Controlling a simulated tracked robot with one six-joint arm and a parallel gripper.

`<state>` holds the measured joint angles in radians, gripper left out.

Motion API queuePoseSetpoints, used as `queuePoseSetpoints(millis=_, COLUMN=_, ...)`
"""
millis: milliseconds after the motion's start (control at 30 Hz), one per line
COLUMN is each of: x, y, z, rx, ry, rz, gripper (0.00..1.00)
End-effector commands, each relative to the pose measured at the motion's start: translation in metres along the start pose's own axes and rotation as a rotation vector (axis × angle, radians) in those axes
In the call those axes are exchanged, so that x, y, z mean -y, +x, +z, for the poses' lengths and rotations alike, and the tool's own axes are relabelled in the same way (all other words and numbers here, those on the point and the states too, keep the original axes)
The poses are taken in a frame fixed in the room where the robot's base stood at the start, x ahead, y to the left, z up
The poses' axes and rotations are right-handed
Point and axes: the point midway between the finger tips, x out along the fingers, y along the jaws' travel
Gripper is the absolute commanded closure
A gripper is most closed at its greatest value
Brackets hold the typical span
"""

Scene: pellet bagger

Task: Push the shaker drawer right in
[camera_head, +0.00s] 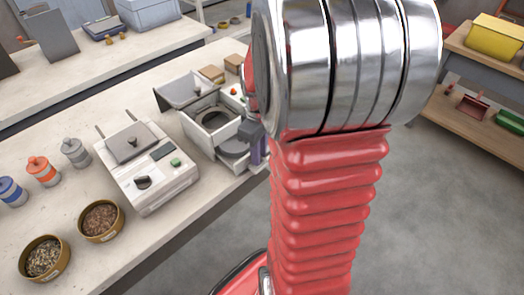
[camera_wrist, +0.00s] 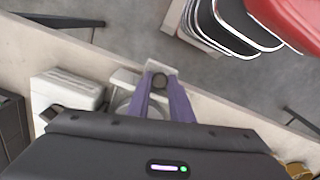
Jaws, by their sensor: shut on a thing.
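The shaker (camera_head: 196,128) is a pale box on the bench with its grey lid raised and a round dark ring inside. Its drawer (camera_head: 241,164) stands out from the front toward the aisle, with a round grey piece in it. In the wrist view, the drawer's pale front end (camera_wrist: 157,66) shows at the fingertips. My gripper (camera_wrist: 160,80) has its purple fingers closed on either side of a dark knob (camera_wrist: 160,81) on the drawer. In the head view, the gripper (camera_head: 258,151) is at the drawer's outer end, partly hidden by my arm.
A white instrument (camera_head: 148,170) with a dark plate stands left of the shaker. Two bowls of pellets (camera_head: 101,220) and several small canisters (camera_head: 43,171) are further left. Two brown blocks (camera_head: 212,73) lie behind the shaker. The floor (camera_head: 420,215) in front of the bench is clear.

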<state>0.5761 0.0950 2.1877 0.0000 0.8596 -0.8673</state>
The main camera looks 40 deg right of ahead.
Motion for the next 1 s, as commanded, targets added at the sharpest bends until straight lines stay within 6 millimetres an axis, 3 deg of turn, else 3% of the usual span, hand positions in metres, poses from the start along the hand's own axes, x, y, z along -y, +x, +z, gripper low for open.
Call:
queuePoseSetpoints(millis=600, x=-0.024, y=-0.001, z=-0.083, rx=-0.002, ry=-0.001, rz=0.004, gripper=1.00)
queuePoseSetpoints(millis=967, x=-0.025, y=-0.002, z=-0.089, rx=-0.008, ry=0.001, rz=0.006, gripper=1.00)
queuePoseSetpoints(millis=1000, x=-0.025, y=-0.002, z=-0.090, rx=-0.008, ry=0.001, rz=0.007, gripper=0.79)
